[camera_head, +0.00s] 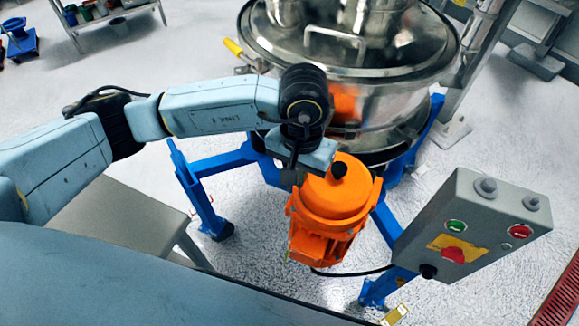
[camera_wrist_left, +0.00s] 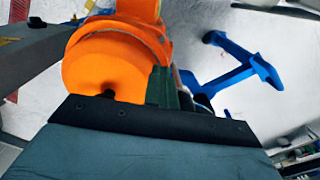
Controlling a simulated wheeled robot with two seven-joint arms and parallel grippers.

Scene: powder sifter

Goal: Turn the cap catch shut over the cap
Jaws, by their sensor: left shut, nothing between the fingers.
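The orange motor housing (camera_head: 329,207) hangs at the front of the steel sifter, with a round orange cap (camera_head: 333,190) at its upper end. A small black knob (camera_head: 339,170) sits on the cap. The cap also shows close up in the left wrist view (camera_wrist_left: 100,68), with the knob (camera_wrist_left: 108,94) at its lower edge. I cannot tell for sure which part is the cap catch. My left gripper (camera_head: 297,177) is shut and empty at the cap's upper left side; its fingers (camera_wrist_left: 163,88) show beside the cap. Whether they touch it is unclear. My right gripper is out of view.
The steel sifter (camera_head: 345,100) with a yellow-handled clamp (camera_head: 234,47) stands behind on a blue frame (camera_head: 205,200). A grey control box (camera_head: 470,228) with buttons stands at the right. A grey table (camera_head: 115,225) is at the left.

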